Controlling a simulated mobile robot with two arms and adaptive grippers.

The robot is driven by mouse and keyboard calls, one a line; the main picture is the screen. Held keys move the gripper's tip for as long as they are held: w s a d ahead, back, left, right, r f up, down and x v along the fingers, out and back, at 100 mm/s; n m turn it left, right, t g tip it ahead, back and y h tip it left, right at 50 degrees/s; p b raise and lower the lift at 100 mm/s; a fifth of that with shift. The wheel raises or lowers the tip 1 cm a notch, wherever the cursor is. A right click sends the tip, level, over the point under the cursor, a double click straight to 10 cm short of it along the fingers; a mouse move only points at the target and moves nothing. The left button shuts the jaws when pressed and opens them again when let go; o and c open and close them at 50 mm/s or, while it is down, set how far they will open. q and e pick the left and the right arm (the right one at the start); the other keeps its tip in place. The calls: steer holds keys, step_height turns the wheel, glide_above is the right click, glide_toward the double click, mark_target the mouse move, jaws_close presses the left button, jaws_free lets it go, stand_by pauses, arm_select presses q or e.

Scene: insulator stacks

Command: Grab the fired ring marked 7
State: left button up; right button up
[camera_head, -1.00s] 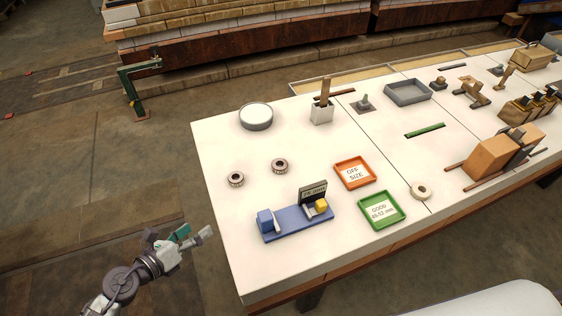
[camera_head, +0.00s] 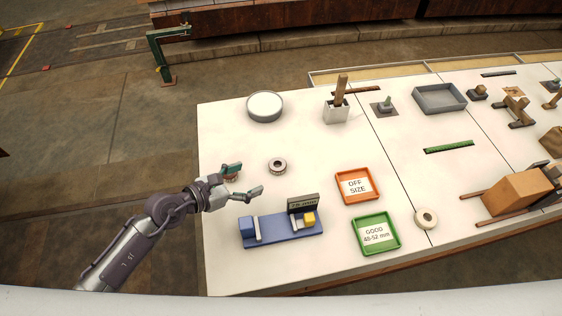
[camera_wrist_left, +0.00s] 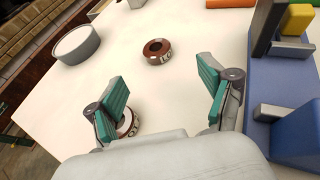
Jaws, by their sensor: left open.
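One small ring (camera_head: 277,166) lies on the white table, right of my left gripper (camera_head: 244,181). In the left wrist view this ring (camera_wrist_left: 157,51) has a brown top and a pale side with dark marks, beyond the open fingers. A second ring (camera_wrist_left: 128,122) is partly hidden behind the left-hand finger in that view. In the head view the gripper mostly covers it. I cannot read which ring bears a 7. My left gripper is open, with nothing between its fingertips (camera_wrist_left: 165,100). My right gripper is not in view.
A blue gauge (camera_head: 280,229) with a display stands close in front of the gripper. An orange OFF SIZE tray (camera_head: 374,197) and a green GOOD tray (camera_head: 396,246) lie to its right, near a cream ring (camera_head: 427,218). A round white dish (camera_head: 265,106) stands behind.

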mark_target(274, 166)
arm_select(q)
steer(key=x, duration=0.4)
steer(key=shift+w+d+f, duration=0.2)
steer(key=shift+w+d, duration=0.15)
steer(key=shift+w, duration=0.05)
steer(key=x, duration=0.4)
steer(key=shift+w+f, duration=0.2)
steer(key=shift+w, duration=0.1)
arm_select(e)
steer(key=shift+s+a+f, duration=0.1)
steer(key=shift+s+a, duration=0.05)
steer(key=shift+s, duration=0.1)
arm_select(q)
steer(key=c, duration=1.2)
steer(key=shift+c, duration=0.2)
steer(key=shift+r, duration=0.1)
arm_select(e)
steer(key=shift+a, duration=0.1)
